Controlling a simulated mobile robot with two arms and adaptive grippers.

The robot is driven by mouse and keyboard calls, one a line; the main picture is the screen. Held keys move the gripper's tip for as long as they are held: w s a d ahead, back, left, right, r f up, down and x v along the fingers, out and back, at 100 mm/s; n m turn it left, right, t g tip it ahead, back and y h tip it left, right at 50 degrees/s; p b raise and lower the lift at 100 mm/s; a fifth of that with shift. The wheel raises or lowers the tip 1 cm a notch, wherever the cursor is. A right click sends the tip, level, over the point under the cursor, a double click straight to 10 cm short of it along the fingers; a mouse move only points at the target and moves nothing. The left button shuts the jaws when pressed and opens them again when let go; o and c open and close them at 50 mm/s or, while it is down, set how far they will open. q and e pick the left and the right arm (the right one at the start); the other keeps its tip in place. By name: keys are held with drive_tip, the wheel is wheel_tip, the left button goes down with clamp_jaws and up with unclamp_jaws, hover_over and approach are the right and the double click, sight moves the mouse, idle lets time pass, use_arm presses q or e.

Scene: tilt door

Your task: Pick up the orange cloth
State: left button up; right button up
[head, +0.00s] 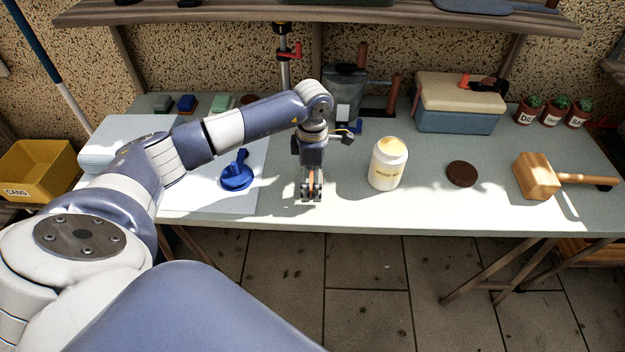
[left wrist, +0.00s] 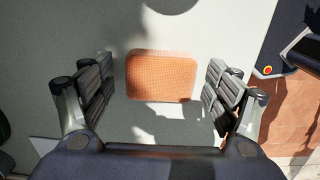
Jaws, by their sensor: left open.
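The orange cloth (left wrist: 161,76) is a small, flat, textured rectangle with rounded corners. In the left wrist view it lies on the pale worktop between my left gripper's (left wrist: 160,82) two spread fingers, with a gap on each side. My left gripper is open and empty. In the head view my left gripper (head: 312,194) points down close over the front part of the bench, and a bit of orange shows between its fingers; most of the cloth is hidden there. My right gripper is not in view.
On the bench (head: 420,210), a blue suction-cup tool (head: 237,177) stands left of my gripper. A white jar (head: 388,165), a dark round lid (head: 461,174) and a wooden mallet (head: 537,176) are to the right. A toolbox (head: 458,104) stands behind. The bench's front edge is close.

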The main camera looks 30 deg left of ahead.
use_arm(q)
drive_tip(key=shift+f, duration=0.15)
drive_tip(key=c, duration=1)
drive_tip(key=shift+o, duration=0.2)
drive_tip(key=shift+r+b, duration=0.3)
drive_tip(key=shift+r, duration=0.35)
wheel_tip(320, 180, up, 2)
drive_tip(key=shift+r+b, duration=0.15)
drive_tip(key=shift+b, duration=0.3)
drive_tip(key=shift+s+d+r+b, duration=0.25)
drive_tip(key=shift+s+d+b, duration=0.2)
drive_tip(key=shift+s+d, duration=1.45)
drive_tip(key=shift+s+d+r+b, duration=0.25)
drive_tip(key=shift+s+d+b, duration=0.15)
drive_tip(key=shift+s+d, duration=1.5)
drive_tip(key=shift+s+d+r+b, duration=0.25)
drive_tip(key=shift+s+d+b, duration=0.2)
drive_tip(key=shift+s+d, duration=1.45)
drive_tip(key=shift+w+d, duration=0.1)
drive_tip(key=shift+w, duration=0.1)
